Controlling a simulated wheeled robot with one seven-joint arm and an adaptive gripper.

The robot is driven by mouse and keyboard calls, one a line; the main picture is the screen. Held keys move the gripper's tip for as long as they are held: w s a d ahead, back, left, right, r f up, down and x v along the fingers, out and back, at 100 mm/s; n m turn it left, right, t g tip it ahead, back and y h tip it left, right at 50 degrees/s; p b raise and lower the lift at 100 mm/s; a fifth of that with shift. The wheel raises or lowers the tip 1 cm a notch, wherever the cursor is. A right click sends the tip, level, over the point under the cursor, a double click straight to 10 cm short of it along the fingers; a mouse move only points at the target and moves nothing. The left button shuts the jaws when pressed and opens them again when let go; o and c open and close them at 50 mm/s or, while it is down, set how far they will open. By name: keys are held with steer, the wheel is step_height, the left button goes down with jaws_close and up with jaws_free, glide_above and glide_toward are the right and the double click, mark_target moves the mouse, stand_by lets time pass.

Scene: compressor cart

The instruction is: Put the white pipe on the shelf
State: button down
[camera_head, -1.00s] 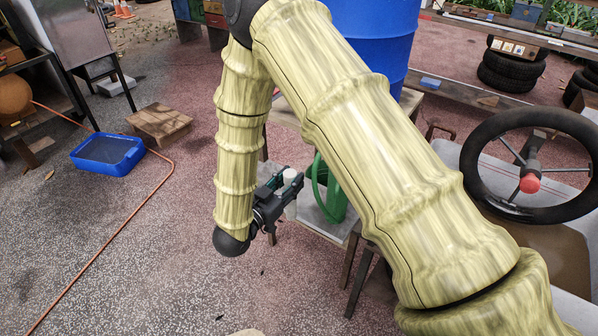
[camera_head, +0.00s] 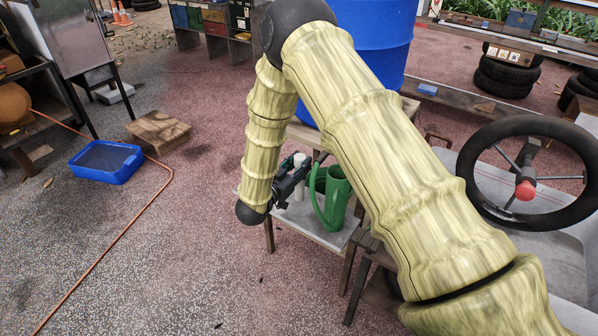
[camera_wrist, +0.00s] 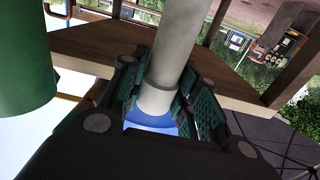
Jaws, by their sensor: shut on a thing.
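The white pipe (camera_head: 299,181) is held roughly upright in my gripper (camera_head: 292,184), partly hidden by its fingers in the head view. In the wrist view the pipe (camera_wrist: 175,50) runs up between the two green-padded fingers of my gripper (camera_wrist: 160,108), which are shut on it. The grey shelf (camera_head: 298,217) is the low board under the wooden table. The gripper and pipe appear over the shelf's left part in the head view. I cannot tell whether the pipe's lower end touches the shelf.
A green watering can (camera_head: 333,197) stands on the shelf just right of the pipe; its green side (camera_wrist: 22,60) fills the left of the wrist view. A blue barrel (camera_head: 375,45) stands on the table above. Floor to the left is open, with a blue tub (camera_head: 106,161).

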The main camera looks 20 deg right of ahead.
steer(key=shift+a+f, duration=0.1)
steer(key=shift+f, duration=1.55)
steer(key=c, duration=1.1)
jaws_free()
steer(key=b+v, duration=0.1)
steer(key=v, duration=1.1)
steer(key=shift+s, duration=0.1)
